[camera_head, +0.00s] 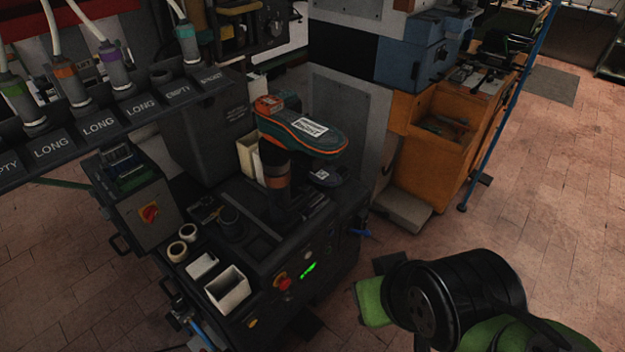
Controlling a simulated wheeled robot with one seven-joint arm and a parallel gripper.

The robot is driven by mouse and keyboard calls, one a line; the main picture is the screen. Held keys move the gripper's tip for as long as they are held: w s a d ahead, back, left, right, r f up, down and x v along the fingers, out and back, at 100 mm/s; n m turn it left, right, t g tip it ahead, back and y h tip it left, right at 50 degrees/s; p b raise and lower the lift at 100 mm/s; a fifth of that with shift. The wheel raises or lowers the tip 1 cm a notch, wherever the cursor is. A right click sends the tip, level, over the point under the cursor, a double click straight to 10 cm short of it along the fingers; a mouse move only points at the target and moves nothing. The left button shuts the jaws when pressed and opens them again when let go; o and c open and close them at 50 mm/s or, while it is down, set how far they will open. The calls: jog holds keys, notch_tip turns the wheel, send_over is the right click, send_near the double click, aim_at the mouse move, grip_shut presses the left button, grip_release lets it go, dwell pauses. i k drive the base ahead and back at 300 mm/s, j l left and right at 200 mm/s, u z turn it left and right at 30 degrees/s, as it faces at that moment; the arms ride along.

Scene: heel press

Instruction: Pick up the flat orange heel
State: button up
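A shoe-sole-shaped form (308,130), teal with an orange edge and a white label, sits on a dark post of the press at the centre. A small orange-red block (269,104) lies at its raised left end. It is the only piece that looks like an orange heel, but I cannot tell for sure that it is one. My green and black arm shows at the lower right, apart from the press. I cannot make out my gripper's fingers.
The black press table (262,250) carries white open boxes (228,289), rolls of tape and a red button. A rack (95,130) with hanging tubes stands at the upper left. An orange cabinet (432,165) and a blue pole (510,100) stand behind.

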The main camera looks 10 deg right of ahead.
aim_at(268, 104)
jog(key=i+j+u, duration=0.1)
jog(key=i+u, duration=0.15)
jog(key=u, duration=0.2)
jog(key=i+u, duration=0.3)
jog(key=u, duration=0.15)
